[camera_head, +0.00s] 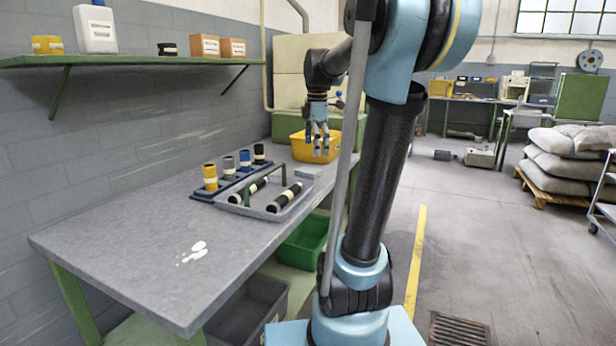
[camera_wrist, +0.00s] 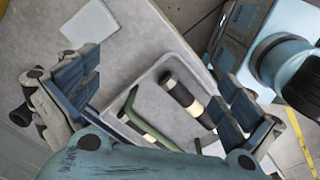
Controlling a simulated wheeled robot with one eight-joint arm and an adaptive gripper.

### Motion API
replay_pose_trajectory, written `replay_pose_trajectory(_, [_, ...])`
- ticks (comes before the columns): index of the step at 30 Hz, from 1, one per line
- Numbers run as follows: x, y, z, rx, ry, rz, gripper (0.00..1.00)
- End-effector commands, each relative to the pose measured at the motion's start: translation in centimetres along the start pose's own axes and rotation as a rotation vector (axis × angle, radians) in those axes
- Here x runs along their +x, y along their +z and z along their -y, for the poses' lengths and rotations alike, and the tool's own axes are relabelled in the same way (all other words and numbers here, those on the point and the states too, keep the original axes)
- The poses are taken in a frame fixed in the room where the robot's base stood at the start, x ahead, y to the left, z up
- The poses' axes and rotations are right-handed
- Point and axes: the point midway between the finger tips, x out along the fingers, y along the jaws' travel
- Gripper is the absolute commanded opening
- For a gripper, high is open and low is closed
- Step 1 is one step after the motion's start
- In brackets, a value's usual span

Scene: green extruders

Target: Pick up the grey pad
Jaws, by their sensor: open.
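The grey pad (camera_head: 308,171) is a flat light-grey square lying on the workbench, just beyond the grey tray in the head view. In the wrist view the pad (camera_wrist: 88,24) lies at the upper left, beyond the left finger and not between the fingers. My gripper (camera_head: 317,151) hangs above the far end of the bench, in front of the yellow bin in the picture. In the wrist view my gripper (camera_wrist: 158,82) has its blue fingers wide apart with nothing between them; the tray shows below.
The grey tray (camera_head: 233,206) has a green handle and holds black rollers (camera_head: 284,197). A blue rack (camera_head: 203,192) with several upright cylinders stands beside it, near the wall. The yellow bin (camera_head: 303,150) is at the bench's far end. The near bench top (camera_head: 130,245) is clear except for white marks.

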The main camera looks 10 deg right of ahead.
Motion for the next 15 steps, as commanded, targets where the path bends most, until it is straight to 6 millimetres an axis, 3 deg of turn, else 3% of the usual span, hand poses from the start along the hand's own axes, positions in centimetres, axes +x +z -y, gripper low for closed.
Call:
replay_pose_trajectory(1, [-0.7,0.1,-1.6,-0.067,-0.005,0.000,1.00])
replay_pose_trajectory(9, [-3.3,0.3,-8.7,-0.457,-0.037,-0.010,1.00])
replay_pose_trajectory(15, [-4.2,0.4,-12.6,-0.676,-0.054,-0.021,1.00])
